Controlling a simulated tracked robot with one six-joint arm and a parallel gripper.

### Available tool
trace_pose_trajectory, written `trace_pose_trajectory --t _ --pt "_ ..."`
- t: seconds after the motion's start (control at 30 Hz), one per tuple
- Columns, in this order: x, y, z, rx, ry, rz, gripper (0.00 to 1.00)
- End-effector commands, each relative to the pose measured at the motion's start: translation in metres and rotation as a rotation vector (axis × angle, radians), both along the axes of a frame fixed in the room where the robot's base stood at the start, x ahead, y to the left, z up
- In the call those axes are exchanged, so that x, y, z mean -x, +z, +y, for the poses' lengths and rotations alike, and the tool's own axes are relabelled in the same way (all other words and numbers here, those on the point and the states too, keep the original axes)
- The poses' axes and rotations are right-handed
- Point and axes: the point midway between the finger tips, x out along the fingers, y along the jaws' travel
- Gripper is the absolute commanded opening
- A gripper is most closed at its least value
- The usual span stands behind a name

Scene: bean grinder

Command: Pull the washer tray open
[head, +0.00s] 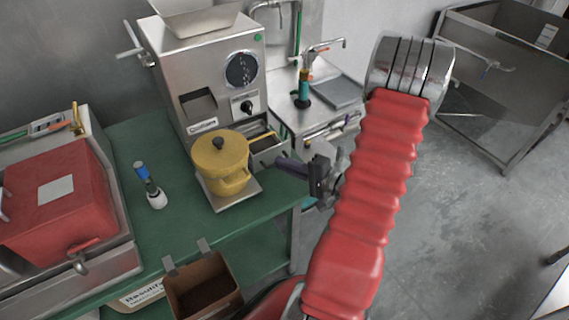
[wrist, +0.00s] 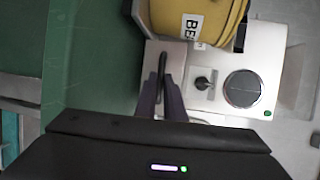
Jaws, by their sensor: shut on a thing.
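The grey metal tray (head: 267,155) is low on the steel bean grinder (head: 222,85), just right of the yellow pot, and appears to jut out from the machine. Its dark handle (wrist: 162,68) shows upright in the wrist view. My gripper (head: 281,162) reaches the tray's front from the right. In the wrist view my gripper (wrist: 162,88) has its two purple fingers close together around the handle's near end, shut on it. The fingers partly hide the handle, and how far the tray is out is hard to tell.
A yellow pot (head: 220,163) stands on a plate close left of the tray; a labelled yellow thing (wrist: 190,20) shows in the wrist view. A brown bin (head: 203,288) hangs in front.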

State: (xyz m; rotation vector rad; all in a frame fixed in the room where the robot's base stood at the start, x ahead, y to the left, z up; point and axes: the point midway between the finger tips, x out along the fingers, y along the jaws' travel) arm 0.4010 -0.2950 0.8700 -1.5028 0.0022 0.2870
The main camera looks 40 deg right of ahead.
Motion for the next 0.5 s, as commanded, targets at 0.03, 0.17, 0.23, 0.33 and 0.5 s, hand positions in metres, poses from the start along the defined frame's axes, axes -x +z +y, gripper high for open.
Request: trace_pose_trajectory --t 0.03,0.17,0.23,0.33,0.5 --pt "0.0005 -0.0034 0.0012 -0.002 0.001 0.010 0.00" --pt "0.0002 -0.0034 0.0012 -0.002 0.001 0.010 0.00" --pt "0.0000 -0.0032 0.0013 -0.002 0.001 0.010 0.13" --pt "-0.0002 -0.0025 0.0012 -0.002 0.001 0.007 0.20" --pt "-0.0007 -0.0016 0.0009 0.000 0.001 0.005 0.28"
